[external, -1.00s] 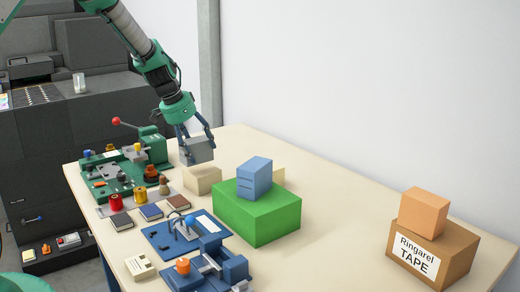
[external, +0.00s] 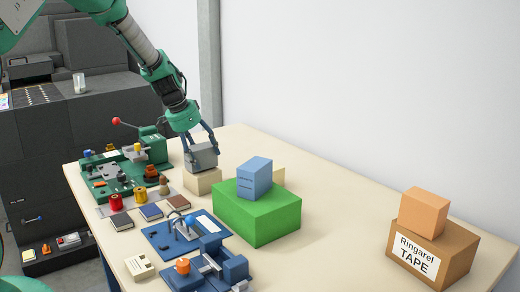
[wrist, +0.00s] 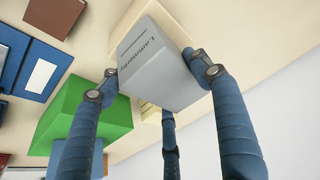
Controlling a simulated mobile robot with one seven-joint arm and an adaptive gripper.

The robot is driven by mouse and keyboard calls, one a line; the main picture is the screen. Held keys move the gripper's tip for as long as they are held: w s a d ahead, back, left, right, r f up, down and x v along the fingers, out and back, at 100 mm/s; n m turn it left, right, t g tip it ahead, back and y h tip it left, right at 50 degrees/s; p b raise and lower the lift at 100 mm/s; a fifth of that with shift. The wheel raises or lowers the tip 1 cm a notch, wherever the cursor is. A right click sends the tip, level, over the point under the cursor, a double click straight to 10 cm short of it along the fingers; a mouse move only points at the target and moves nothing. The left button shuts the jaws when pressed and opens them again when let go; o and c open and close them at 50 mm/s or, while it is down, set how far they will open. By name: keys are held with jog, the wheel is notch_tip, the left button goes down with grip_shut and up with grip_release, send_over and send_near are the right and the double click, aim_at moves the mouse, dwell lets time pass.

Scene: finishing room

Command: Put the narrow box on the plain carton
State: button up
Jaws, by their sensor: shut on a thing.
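My gripper (external: 203,147) is shut on a grey box (external: 203,158), which I take as the narrow box. In the wrist view, the grey box (wrist: 160,62) has dark lettering and sits between my blue fingers (wrist: 155,78). A plain cream carton (external: 203,184) stands on the table directly below it. The box's underside is at or just above the carton's top; I cannot tell whether they touch. The carton (wrist: 185,22) is partly hidden behind the box in the wrist view.
A green box (external: 257,222) bearing a blue box (external: 254,178) stands close on the right, with another cream block (external: 279,176) behind it. An orange box (external: 424,212) rests on the Ringarel TAPE carton (external: 456,262). Green and blue fixtures crowd the left; the table's right middle is clear.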

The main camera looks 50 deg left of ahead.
jog(key=shift+f, duration=0.25)
jog(key=shift+f, duration=0.15)
jog(key=o, duration=1.3)
jog(key=shift+c, duration=0.2)
jog(key=shift+r, duration=0.2)
jog(key=p+v, duration=0.2)
jog(key=v, duration=0.9)
jog(key=shift+s+r, duration=0.25)
jog(key=shift+r, duration=0.1)
jog(key=shift+d+r, duration=0.1)
